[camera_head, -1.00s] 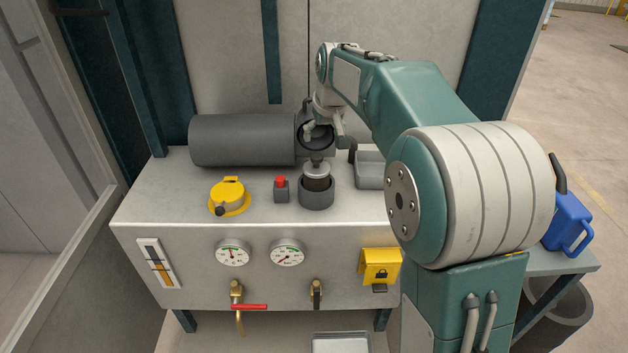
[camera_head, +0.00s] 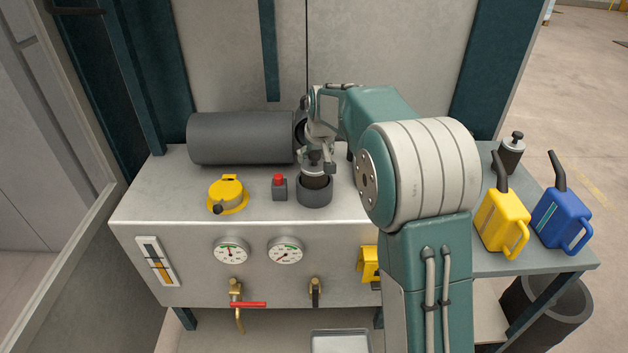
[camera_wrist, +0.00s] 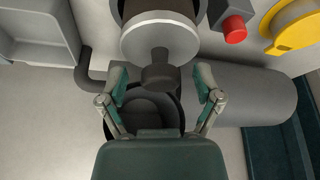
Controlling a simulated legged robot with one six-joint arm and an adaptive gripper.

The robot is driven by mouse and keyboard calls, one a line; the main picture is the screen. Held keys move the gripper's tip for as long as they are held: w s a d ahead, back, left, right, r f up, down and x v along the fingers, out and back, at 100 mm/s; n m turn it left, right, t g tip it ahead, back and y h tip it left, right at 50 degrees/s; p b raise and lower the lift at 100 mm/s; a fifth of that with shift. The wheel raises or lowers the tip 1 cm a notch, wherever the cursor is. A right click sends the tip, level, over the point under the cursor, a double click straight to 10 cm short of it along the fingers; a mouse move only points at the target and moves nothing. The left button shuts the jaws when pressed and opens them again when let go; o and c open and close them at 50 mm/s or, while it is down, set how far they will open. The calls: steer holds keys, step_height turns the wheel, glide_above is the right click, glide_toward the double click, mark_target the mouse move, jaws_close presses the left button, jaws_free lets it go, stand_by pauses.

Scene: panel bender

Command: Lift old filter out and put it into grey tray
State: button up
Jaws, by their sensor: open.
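The old filter (camera_head: 315,180), a dark cylinder with a light metal cap and a knob on top, stands upright in a round dark housing (camera_head: 314,196) on the cabinet top. My gripper (camera_head: 317,158) is over it, coming from behind. In the wrist view the filter's metal cap (camera_wrist: 158,38) and dark knob (camera_wrist: 160,76) show, and the knob lies between the two open fingers (camera_wrist: 160,86), with a gap on each side. The grey tray (camera_wrist: 38,40) is at the upper left of the wrist view. My arm hides it in the head view.
A large dark cylinder (camera_head: 240,138) lies behind the housing. A red button (camera_head: 279,186) and a yellow cap (camera_head: 228,193) stand to its left. The right side table holds another filter (camera_head: 511,154), a yellow can (camera_head: 502,220) and a blue can (camera_head: 561,218).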

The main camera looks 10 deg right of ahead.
steer(key=shift+d, duration=0.1)
steer(key=shift+c, duration=0.6)
steer(key=c, duration=0.6)
jaws_close()
steer(key=shift+a, duration=0.25)
step_height(320, 180, up, 10)
steer(key=shift+d+r, duration=0.1)
